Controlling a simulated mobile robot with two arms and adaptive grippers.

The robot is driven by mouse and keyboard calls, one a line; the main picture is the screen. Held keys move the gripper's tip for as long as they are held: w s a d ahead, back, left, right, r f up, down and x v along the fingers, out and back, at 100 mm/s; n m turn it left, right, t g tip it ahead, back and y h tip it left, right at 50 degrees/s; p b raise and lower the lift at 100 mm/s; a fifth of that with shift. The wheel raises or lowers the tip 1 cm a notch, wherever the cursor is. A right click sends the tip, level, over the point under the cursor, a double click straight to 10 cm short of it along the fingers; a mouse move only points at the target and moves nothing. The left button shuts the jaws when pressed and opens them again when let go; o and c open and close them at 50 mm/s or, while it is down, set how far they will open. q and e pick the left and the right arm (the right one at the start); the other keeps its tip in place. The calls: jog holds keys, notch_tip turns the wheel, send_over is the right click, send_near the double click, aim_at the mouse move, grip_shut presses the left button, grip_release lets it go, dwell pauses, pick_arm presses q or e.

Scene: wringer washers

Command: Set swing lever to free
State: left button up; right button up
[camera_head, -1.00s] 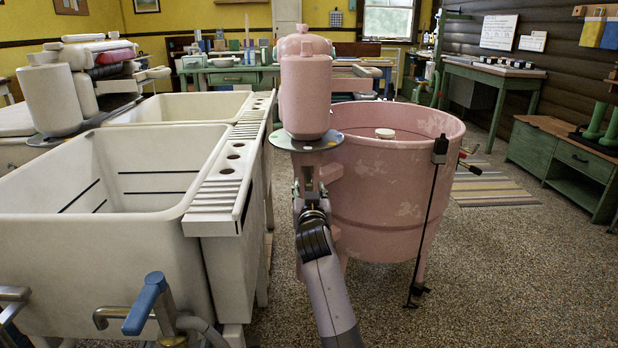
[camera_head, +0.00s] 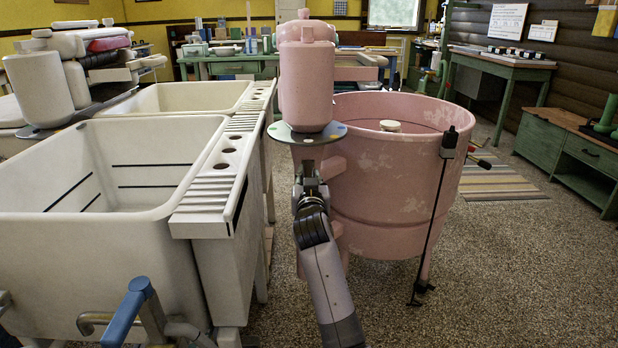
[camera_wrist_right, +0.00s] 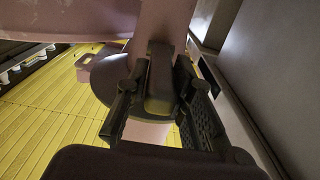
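The pink wringer washer (camera_head: 385,200) stands right of the sinks. Its pink wringer head (camera_head: 305,90) sits over a grey disc (camera_head: 306,133) with coloured marks on its rim. My right gripper (camera_head: 309,182) is just below this disc, beside the tub, small and partly hidden by my wrist. In the right wrist view, the fingers (camera_wrist_right: 160,112) are spread apart. A dark upright bar with a dull yellow face (camera_wrist_right: 160,80), perhaps the swing lever, stands between them; gaps show on both sides. I cannot tell the lever's setting. My left gripper is out of view.
White double sinks (camera_head: 185,228) with a ribbed ledge stand close on the left. A blue-handled tap (camera_head: 128,315) is at the front left. A black rod (camera_head: 436,215) hangs on the tub's right side. Speckled floor on the right is clear.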

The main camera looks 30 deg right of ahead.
grip_shut()
dwell(0.5)
